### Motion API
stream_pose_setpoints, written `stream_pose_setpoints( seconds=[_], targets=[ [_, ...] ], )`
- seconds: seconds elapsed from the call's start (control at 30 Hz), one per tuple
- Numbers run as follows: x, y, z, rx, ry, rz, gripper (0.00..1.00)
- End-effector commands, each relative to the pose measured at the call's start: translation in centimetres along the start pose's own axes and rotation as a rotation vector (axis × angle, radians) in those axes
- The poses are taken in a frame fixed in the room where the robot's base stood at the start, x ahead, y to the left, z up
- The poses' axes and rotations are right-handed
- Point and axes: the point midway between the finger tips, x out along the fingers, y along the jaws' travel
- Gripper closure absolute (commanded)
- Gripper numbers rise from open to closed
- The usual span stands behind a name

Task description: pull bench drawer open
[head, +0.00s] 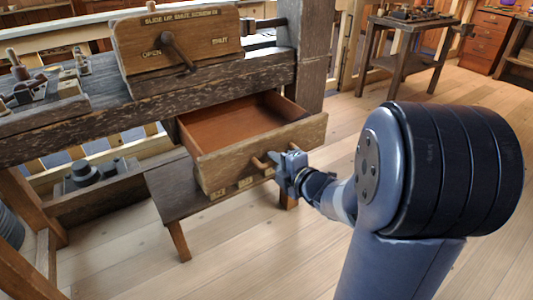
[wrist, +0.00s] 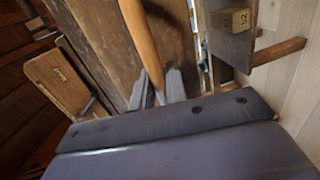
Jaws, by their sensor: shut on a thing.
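The bench drawer (head: 262,155) is pulled partway out from under the wooden bench in the head view, and its reddish inside looks empty. A wooden handle (head: 260,163) sticks out from the drawer's front. My gripper (head: 285,165) is at the drawer front, shut on the handle. In the wrist view, the handle (wrist: 143,45) runs down between the two fingers of my gripper (wrist: 160,88). The fingertips partly hide the handle in the head view.
A board with a lever (head: 178,50) and the words OPEN and SHUT stands on the bench (head: 150,98) above. Several small tools lie on the bench's left end. A low wooden stand (head: 172,192) is below the drawer. The floor (head: 255,260) in front is clear.

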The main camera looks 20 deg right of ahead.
Motion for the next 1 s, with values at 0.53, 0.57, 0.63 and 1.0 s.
stream_pose_setpoints(
  seconds=[0.53, 0.57, 0.63, 1.0],
  targets=[
    [-0.91, -0.26, 0.00, 0.000, 0.000, -0.002, 0.82],
    [-0.91, -0.26, 0.00, 0.000, 0.000, -0.001, 0.79],
    [-0.91, -0.24, 0.00, 0.000, 0.000, -0.001, 0.73],
    [-1.15, -0.15, 0.03, 0.000, 0.000, 0.000, 0.67]
  ],
)
